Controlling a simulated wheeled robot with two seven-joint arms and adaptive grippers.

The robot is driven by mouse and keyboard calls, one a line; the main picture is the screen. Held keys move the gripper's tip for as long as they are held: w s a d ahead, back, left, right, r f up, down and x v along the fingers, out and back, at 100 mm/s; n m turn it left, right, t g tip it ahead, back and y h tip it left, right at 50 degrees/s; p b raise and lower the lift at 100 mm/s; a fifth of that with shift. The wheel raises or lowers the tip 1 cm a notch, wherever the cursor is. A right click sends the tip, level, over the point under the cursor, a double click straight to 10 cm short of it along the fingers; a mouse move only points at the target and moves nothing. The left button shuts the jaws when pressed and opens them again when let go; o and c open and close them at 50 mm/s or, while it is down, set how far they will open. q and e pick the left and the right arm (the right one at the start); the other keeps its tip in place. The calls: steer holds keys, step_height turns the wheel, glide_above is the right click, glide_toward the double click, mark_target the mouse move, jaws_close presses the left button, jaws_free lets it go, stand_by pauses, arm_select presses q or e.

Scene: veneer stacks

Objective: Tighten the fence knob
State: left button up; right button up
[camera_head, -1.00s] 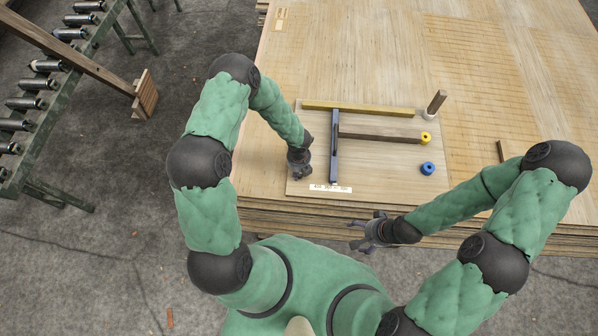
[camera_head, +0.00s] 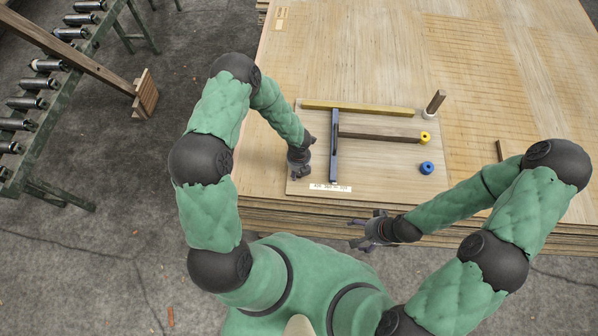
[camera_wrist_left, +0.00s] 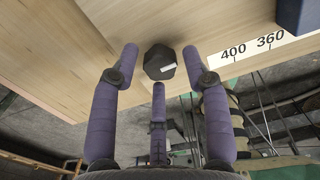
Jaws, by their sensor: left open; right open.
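A dark, many-sided knob with a small white mark (camera_wrist_left: 160,62) shows in the left wrist view, on the pale board. My left gripper (camera_wrist_left: 158,72) is open, with its three purple fingers spread around the knob's near side; I cannot tell whether any finger touches it. In the head view my left gripper (camera_head: 299,168) is at the board's left side and hides the knob. The dark blue fence bar (camera_head: 334,150) lies just right of it. My right gripper (camera_head: 362,232) is open and empty off the front edge of the stack.
The board (camera_head: 385,185) lies on a veneer stack (camera_head: 350,50). A yellow-brown bar (camera_head: 360,109), a brown bar (camera_head: 380,137), a yellow knob (camera_head: 425,137), a blue knob (camera_head: 426,168) and an upright post (camera_head: 436,102) are on it. A number strip (camera_head: 330,188) marks its front edge.

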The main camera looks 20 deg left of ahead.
arm_select(q)
steer(key=shift+r+p, duration=2.4)
steer(key=shift+r, duration=0.6)
steer(key=shift+f, duration=0.1)
steer(key=s+d+n, duration=0.1)
steer(key=n, duration=0.1)
steer(key=s+d+f+n+h+b, duration=0.1)
steer(key=s, duration=0.1)
steer(key=s+d+n+b, duration=0.1)
steer(key=d+n, duration=0.1)
steer(key=shift+s+f+n+g+h, duration=0.15)
steer(key=shift+f+n+g+h, duration=0.15)
steer(key=shift+g+h, duration=0.1)
steer(key=s+d+f+n+h+b, duration=0.1)
steer(key=s+n, duration=0.4)
steer(key=n, duration=0.9)
steer(key=s+d+f+n+t+h+b, duration=0.1)
steer(key=s+d+n+b, duration=0.2)
steer(key=n, duration=1.2)
steer(key=s+b, duration=0.2)
steer(key=s, duration=0.1)
steer(key=shift+d, duration=0.4)
